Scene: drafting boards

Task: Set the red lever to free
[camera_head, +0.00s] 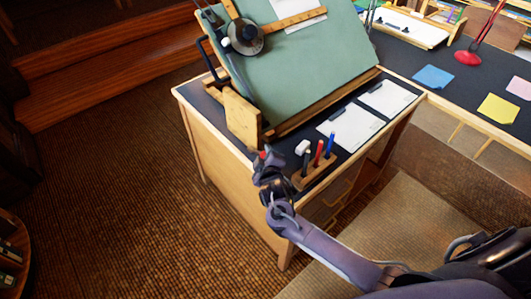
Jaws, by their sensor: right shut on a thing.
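My right gripper (266,163) is at the lower front corner of the tilted green drafting board (300,75), beside its wooden side support (241,117). It is shut on the red lever (263,154), of which only a small red end shows at the fingertips. The gripper hides the rest of the lever, and I cannot tell its exact setting. My left gripper is not in view.
A wooden pen holder (316,171) with blue, red and black pens stands close right of the gripper, beside a white eraser (302,147). White papers (351,127) lie further right.

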